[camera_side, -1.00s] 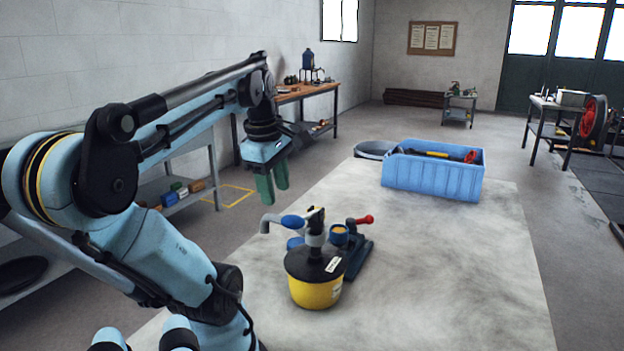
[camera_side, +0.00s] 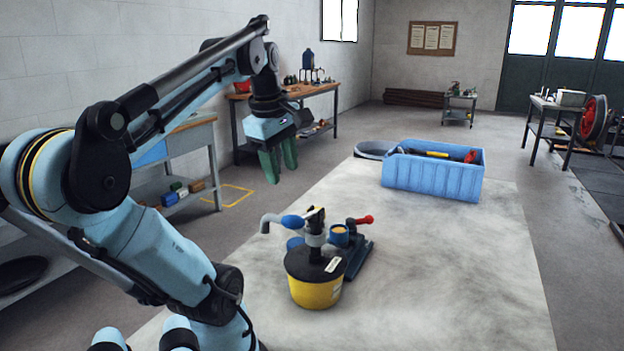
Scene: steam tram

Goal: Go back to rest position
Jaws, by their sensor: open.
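My gripper (camera_side: 281,168) has two green fingers that point down and stand apart, with nothing between them. It hangs in the air above the table's far left side, up and left of the yellow pot and left of the blue crate. It touches nothing that I can see.
A yellow pot with a black top (camera_side: 315,290) stands on the pale table (camera_side: 440,270). A small dark device with a red-knobbed lever (camera_side: 360,245) is beside it. A blue crate (camera_side: 432,178) with tools stands at the table's far end. The table's right side is clear.

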